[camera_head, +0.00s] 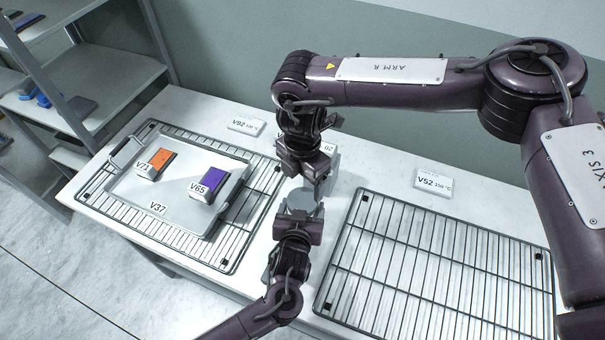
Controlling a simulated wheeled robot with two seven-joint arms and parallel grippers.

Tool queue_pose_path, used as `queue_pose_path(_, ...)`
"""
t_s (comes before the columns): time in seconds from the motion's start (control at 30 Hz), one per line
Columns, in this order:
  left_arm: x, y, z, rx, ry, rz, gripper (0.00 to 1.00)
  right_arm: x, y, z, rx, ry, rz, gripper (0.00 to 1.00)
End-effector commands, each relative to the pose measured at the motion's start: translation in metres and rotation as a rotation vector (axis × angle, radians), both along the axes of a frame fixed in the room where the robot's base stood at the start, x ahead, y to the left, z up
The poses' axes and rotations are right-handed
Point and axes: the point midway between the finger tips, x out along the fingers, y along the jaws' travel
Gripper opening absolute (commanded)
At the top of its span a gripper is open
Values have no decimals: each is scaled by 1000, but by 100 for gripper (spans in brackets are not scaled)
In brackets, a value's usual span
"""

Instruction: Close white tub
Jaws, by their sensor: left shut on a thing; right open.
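A pale block-like thing (332,158) with a partly hidden label stands at the back of the table, mostly behind my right gripper. I cannot tell whether it is the white tub. My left gripper (300,209) comes up from below and is shut on a small grey rounded piece (303,199). I cannot tell whether this piece is part of the tub or its lid. My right gripper (316,184) is open, pointing down just above and beside the grey piece. I cannot tell whether it touches it.
A grey tray (186,215) with an orange block (155,163) and a purple block (216,184) lies on the left wire rack (235,255). The right wire rack (430,270) is empty. Label cards (246,126) and (433,185) stand behind. Shelves (110,80) are at the left.

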Motion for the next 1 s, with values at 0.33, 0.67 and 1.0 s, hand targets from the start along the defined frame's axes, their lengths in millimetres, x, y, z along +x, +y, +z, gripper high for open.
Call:
queue_pose_path(0.33,0,0,1,-2,-2,-1,12,-1,0,-52,0,1,1,78)
queue_pose_path(0.67,0,0,1,-2,-2,-1,12,0,0,-66,1,-1,0,78)
queue_pose_path(1.0,0,-1,1,-2,-2,-1,12,0,0,-66,0,0,0,53)
